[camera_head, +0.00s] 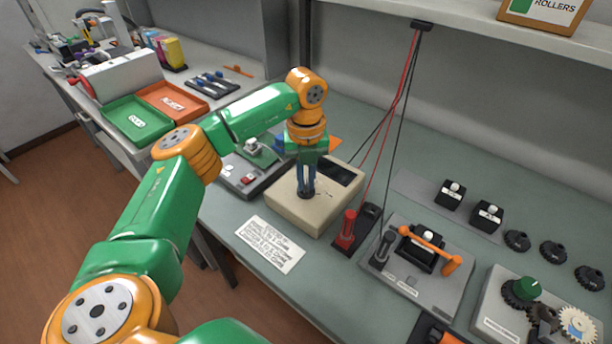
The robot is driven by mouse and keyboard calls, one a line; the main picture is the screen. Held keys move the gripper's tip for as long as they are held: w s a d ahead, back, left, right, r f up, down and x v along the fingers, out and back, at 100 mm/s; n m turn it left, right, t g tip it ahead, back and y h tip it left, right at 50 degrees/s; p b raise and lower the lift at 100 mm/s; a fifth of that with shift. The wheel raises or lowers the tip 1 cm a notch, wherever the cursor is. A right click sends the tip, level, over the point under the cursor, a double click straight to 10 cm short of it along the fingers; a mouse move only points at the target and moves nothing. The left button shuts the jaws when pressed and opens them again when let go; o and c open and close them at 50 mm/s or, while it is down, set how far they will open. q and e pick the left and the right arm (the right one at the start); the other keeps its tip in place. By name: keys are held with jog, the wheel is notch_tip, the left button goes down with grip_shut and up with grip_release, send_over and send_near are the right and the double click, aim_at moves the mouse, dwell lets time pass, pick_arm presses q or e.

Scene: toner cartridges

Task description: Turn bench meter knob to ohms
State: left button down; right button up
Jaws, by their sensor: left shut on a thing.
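The bench meter (291,215) is a beige box on the grey-green bench, with a dark display (338,171) at its back right. My left gripper (307,193) points straight down onto the meter's top face. Its blue fingers are shut on the small dark knob (306,197). The fingers hide most of the knob, so I cannot tell which way its pointer faces. The marks around it are too small to read. My right gripper is not in view.
A red probe (346,230) and a black probe (370,215) stand right of the meter, their leads hanging from above. A printed card (270,243) lies in front. A grey fixture with an orange handle (430,246) stands farther right. A switch box (245,176) is close at left.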

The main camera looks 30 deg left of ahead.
pick_arm(q)
jog(key=m+p, duration=0.1)
jog(key=m, duration=0.5)
jog(key=shift+r, duration=0.1)
jog(key=m, duration=0.6)
jog(key=shift+m+p, duration=0.4)
jog(key=m, duration=0.4)
jog(key=shift+m, duration=2)
jog(key=c, duration=0.9)
grip_release()
